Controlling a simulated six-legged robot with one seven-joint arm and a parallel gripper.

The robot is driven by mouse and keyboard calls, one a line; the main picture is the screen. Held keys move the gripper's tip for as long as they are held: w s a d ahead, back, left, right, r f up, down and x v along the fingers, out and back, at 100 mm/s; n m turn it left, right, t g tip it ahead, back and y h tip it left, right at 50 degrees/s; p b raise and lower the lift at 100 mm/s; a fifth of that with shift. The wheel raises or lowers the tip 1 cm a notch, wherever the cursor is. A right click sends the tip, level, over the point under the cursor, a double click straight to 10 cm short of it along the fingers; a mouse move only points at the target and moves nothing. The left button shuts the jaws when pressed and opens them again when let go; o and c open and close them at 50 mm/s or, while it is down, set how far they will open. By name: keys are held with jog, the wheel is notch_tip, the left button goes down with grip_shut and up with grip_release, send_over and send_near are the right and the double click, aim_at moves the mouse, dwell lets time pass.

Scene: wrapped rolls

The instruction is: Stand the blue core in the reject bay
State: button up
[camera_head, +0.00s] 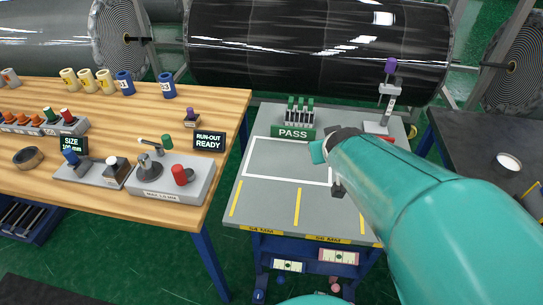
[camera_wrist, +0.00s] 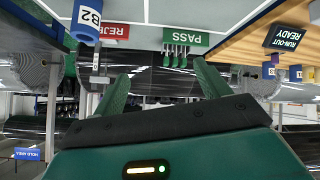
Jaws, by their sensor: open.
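My gripper (camera_head: 328,170) is open and empty above the grey cart top (camera_head: 268,192). Its two green fingers (camera_wrist: 163,90) are spread apart in the wrist view, which is upside down. My arm hides this core in the head view. Whether it stands fully inside the reject bay's lines I cannot tell.
The green PASS sign (camera_head: 293,133) stands at the cart's back, left of my gripper. Two more blue cores (camera_head: 124,83) (camera_head: 167,85) and several yellow cores (camera_head: 86,80) stand on the wooden bench (camera_head: 225,105). A dark table (camera_head: 470,140) is at the right.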

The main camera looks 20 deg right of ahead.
jog(key=s+a+r+n+g+y, duration=0.1)
jog(key=s+a+r+y, duration=0.1)
jog(key=s+a, duration=0.3)
jog(key=s+a+r+g+y, duration=0.2)
jog(key=s+a, duration=0.4)
jog(key=a, duration=0.4)
jog(key=shift+s+a+n, duration=0.2)
jog(key=shift+a+n, duration=0.2)
